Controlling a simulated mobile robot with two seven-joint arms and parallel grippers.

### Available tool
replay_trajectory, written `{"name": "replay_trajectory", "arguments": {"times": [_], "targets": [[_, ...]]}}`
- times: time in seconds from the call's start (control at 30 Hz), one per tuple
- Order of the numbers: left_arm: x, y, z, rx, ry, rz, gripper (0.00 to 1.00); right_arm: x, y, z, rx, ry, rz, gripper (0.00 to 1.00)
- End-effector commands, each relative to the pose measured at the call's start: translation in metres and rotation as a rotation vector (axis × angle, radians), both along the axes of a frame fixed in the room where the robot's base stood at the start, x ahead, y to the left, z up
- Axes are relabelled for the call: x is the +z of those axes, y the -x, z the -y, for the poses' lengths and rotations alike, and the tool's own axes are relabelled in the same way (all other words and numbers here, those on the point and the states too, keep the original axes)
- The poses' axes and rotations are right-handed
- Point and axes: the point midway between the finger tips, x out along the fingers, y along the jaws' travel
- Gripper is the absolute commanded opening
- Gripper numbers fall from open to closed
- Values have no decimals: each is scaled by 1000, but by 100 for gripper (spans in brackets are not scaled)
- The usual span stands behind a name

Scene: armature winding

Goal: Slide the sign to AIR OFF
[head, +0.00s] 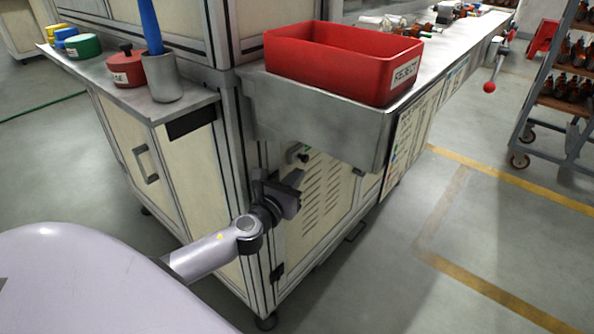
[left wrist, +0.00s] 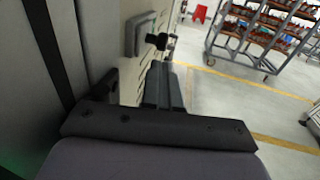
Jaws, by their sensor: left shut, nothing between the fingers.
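No sign with readable AIR OFF lettering shows in either view. A small grey plate with a dark knob (head: 298,154) is on the cream side panel of the machine, below the red bin. In the left wrist view a grey plate (left wrist: 136,35) stands on the panel, with a black knob (left wrist: 157,41) beside it, beyond my fingertips. My left gripper (head: 296,180) is just below the plate and knob, close to the panel. Its dark fingers (left wrist: 161,84) are shut and empty. My right gripper is in neither view.
A red REJECT bin (head: 345,62) sits on a metal shelf (head: 310,125) above my left gripper. A side shelf (head: 120,92) holds a grey cup (head: 162,80) and coloured tins. A wheeled rack (head: 560,105) stands at the right. The floor between is clear.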

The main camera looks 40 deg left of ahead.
Motion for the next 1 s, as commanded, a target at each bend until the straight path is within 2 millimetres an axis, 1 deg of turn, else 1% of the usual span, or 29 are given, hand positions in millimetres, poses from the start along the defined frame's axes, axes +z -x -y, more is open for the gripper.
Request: {"name": "replay_trajectory", "arguments": {"times": [0.03, 0.13, 0.53, 0.6, 0.67, 0.9, 1.0], "targets": [[4, -4, 0, -1, -2, -1, 0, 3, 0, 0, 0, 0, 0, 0], [8, -8, -1, -1, -1, -2, 0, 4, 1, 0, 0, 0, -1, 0], [8, -9, -1, 0, -1, -2, 0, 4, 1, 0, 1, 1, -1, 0], [9, -12, -1, 0, -1, -1, 0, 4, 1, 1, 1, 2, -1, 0], [9, -17, -1, 1, 0, 0, 0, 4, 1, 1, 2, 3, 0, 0], [9, -51, 2, 1, 0, 1, 0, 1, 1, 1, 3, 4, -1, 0], [8, -60, 3, 1, 0, 0, 0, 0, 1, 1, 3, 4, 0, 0]]}}
